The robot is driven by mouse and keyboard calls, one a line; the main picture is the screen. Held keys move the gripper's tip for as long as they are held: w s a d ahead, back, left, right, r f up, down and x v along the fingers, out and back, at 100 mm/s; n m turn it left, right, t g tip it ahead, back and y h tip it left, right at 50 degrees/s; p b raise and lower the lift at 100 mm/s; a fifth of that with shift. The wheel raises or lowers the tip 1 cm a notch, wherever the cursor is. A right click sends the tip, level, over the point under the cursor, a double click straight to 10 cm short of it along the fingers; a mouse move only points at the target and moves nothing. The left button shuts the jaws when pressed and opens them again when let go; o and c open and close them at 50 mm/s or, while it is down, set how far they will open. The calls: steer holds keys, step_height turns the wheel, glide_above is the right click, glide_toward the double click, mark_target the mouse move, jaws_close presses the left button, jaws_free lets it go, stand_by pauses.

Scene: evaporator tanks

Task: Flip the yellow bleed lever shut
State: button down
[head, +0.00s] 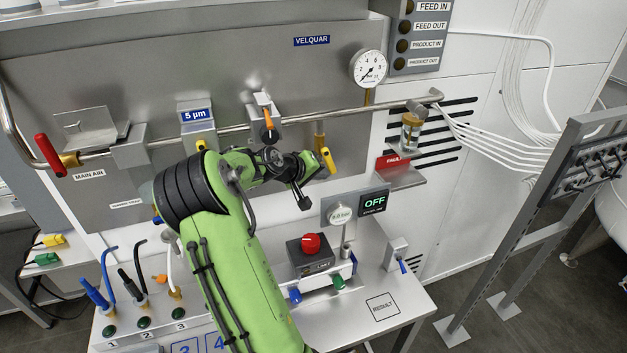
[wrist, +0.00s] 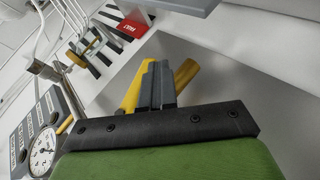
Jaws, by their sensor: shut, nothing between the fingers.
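The yellow bleed lever (head: 327,160) hangs tilted below its brass fitting (head: 319,140), under the steel pipe. In the wrist view the lever (wrist: 132,94) shows as bright yellow on the left of my fingers, and a brass-coloured cylinder (wrist: 187,74) shows on their right. My gripper (wrist: 157,85) is shut and empty, its grey fingers together just in front of these yellow parts. I cannot tell whether they touch the lever. In the head view my green hand is just left of the lever, and the fingertips are hard to make out.
The steel pipe (head: 345,111) runs above, with an orange-handled valve (head: 267,127) and a gauge (head: 369,69). A red fault shelf (head: 397,164) is to the right. The OFF display (head: 374,202) and red knob (head: 311,243) are below.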

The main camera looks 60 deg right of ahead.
steer(key=g+h+b, duration=0.1)
steer(key=b, duration=0.1)
steer(key=s+d+f+n+g+h+b, duration=0.1)
steer(key=h+b, duration=0.1)
steer(key=shift+s+d, duration=0.15)
steer(key=shift+s+d+r+n+g+h+b, duration=0.5)
steer(key=shift+h+b, duration=0.55)
steer(key=shift+b, duration=0.2)
steer(key=shift+s+d+r+n+g+h+b, duration=0.35)
steer(key=shift+s+d+r+h+b, duration=0.15)
steer(key=shift+h+b, duration=0.6)
steer(key=shift+s+d+r+n+g+h+b, duration=0.45)
steer(key=shift+h+b, duration=0.5)
steer(key=shift+b, duration=0.4)
steer(key=shift+s+d, duration=0.1)
steer(key=v, duration=1.5)
steer(key=shift+a, duration=0.35)
steer(key=shift+f, duration=0.15)
